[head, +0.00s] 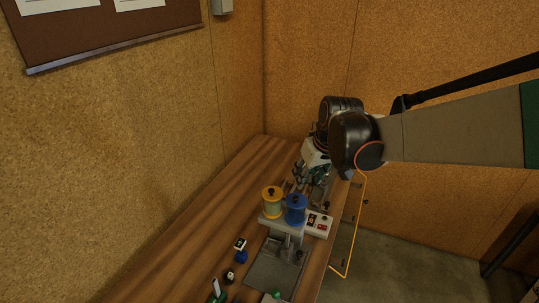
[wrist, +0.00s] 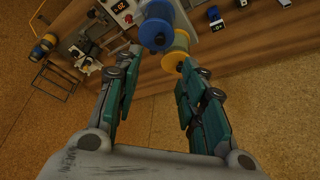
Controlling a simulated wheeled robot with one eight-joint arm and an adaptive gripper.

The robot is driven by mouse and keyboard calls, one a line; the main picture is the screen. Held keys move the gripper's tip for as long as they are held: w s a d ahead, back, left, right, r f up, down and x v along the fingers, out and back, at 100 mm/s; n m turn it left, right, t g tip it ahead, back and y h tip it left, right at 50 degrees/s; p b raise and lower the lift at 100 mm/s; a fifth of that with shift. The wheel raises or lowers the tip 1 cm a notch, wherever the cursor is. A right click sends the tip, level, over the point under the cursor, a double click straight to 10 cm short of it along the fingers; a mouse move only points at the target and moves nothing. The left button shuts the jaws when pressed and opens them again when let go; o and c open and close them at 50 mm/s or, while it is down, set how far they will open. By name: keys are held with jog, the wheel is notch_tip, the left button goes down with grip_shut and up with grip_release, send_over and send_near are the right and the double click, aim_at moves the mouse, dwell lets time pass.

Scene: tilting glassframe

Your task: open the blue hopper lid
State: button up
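The blue hopper (head: 296,214) stands upright on a grey stand on the workbench, and its blue lid (head: 295,202) with a dark knob looks closed. A yellow hopper (head: 272,208) stands close on its left. In the wrist view the blue hopper (wrist: 165,14) is at the top, with the yellow hopper (wrist: 176,48) below it near my right-hand finger. My gripper (head: 303,178) is behind the hoppers in the head view. In the wrist view my gripper (wrist: 160,58) is open, with its fingers wide apart and nothing held. It appears apart from both hoppers.
A white control box (head: 319,224) with a red display sits right of the blue hopper. A grey plate (head: 270,267) lies before the stand. Small blue and black items (head: 241,252) stand to the left. A yellow wire frame (head: 358,225) hangs at the bench's right edge.

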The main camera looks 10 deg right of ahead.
aim_at(296, 198)
jog(key=x, duration=1.3)
jog(key=shift+f, duration=0.1)
jog(key=shift+a, duration=0.1)
grip_shut()
